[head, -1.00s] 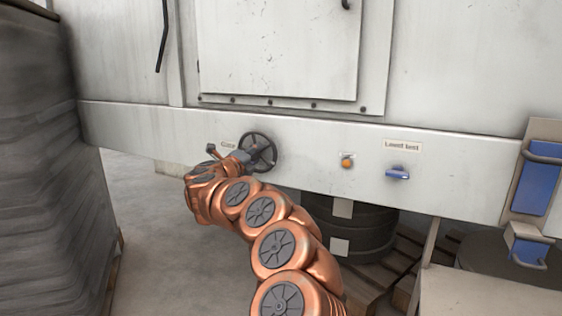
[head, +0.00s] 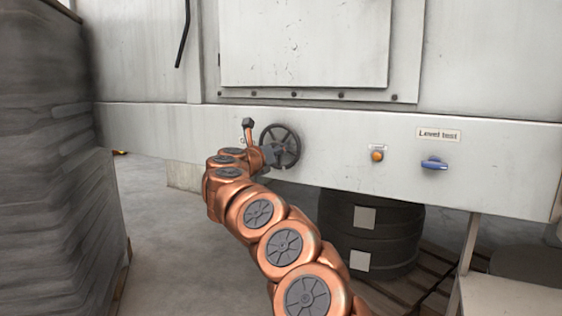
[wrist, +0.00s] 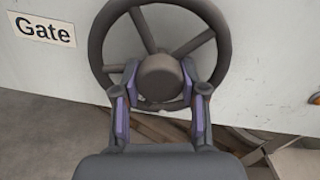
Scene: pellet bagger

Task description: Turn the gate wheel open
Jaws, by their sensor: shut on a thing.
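The gate wheel (head: 282,133) is a dark grey spoked handwheel on the white machine's front. In the wrist view the wheel (wrist: 206,12) fills the upper middle, with a round hub (wrist: 160,77) at its centre. My gripper (head: 268,154) is at the wheel, on its left side in the head view. In the wrist view my gripper's (wrist: 159,78) two purple-padded fingers lie on either side of the hub, shut on the wheel. The exact contact points are partly hidden. A "Gate" label (wrist: 44,28) is left of the wheel.
Right of the wheel are an orange button (head: 377,156) and a blue handle (head: 434,164) under a "Level test" label (head: 438,135). A dark drum (head: 370,235) stands below on a pallet. A wrapped stack (head: 50,170) stands at the left, with open floor (head: 165,240) between.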

